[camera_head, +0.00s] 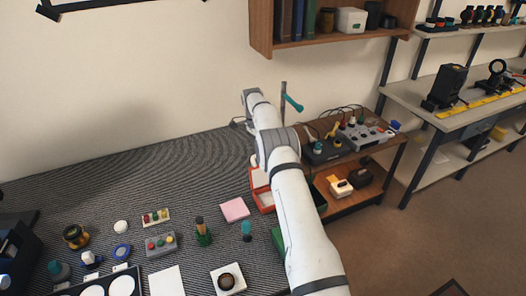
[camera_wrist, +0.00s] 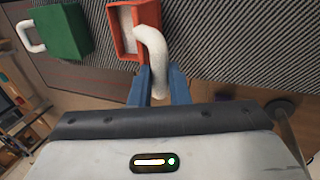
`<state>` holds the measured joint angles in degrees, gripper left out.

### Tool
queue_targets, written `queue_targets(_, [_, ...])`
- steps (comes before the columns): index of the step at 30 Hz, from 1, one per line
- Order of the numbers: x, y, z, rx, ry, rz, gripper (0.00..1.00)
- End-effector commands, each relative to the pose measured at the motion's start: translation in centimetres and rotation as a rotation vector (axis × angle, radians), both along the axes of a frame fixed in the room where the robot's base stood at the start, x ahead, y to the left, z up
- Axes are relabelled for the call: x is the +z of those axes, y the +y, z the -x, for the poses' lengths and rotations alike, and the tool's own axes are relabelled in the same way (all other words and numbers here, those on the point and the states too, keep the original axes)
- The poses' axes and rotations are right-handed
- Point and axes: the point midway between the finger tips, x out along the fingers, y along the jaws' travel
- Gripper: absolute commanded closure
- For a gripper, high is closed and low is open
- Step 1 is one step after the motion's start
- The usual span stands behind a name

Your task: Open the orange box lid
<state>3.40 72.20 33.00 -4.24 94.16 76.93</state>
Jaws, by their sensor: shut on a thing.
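The orange box (camera_head: 266,199) stands on the striped worktop, partly hidden behind my arm in the head view. Its orange walls and pale inside also show at the top of the wrist view (camera_wrist: 115,38). A white curved handle (camera_wrist: 152,42) reaches from the box down between the blue fingers of my gripper (camera_wrist: 160,82). My gripper is shut on this handle. The pale inside shows, so the box is at least partly uncovered; the lid's exact angle is hard to tell. My gripper is hidden in the head view.
A green box (camera_wrist: 62,35) with a white handle (camera_wrist: 30,37) stands left of the orange box in the wrist view. A wooden cart (camera_head: 385,160) stands at the right.

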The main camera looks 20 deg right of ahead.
Motion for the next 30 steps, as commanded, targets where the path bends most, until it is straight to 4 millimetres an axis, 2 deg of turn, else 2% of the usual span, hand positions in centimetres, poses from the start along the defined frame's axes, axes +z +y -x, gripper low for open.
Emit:
queue_targets(1, [-1.1, 0.2, 0.4, 0.002, 0.02, -0.005, 1.0])
queue_targets(2, [-1.1, 0.2, 0.4, 0.002, 0.021, -0.005, 0.82])
queue_targets(9, [-0.7, 0.0, 0.3, -0.001, 0.014, -0.003, 0.63])
queue_targets(17, [-0.4, -0.2, 0.2, -0.003, 0.009, -0.001, 0.62])
queue_targets(20, [0.4, -0.2, 0.1, -0.003, 0.006, -0.002, 0.62])
queue_targets(30, [6.7, -0.1, 0.1, -0.003, 0.005, -0.002, 0.62])
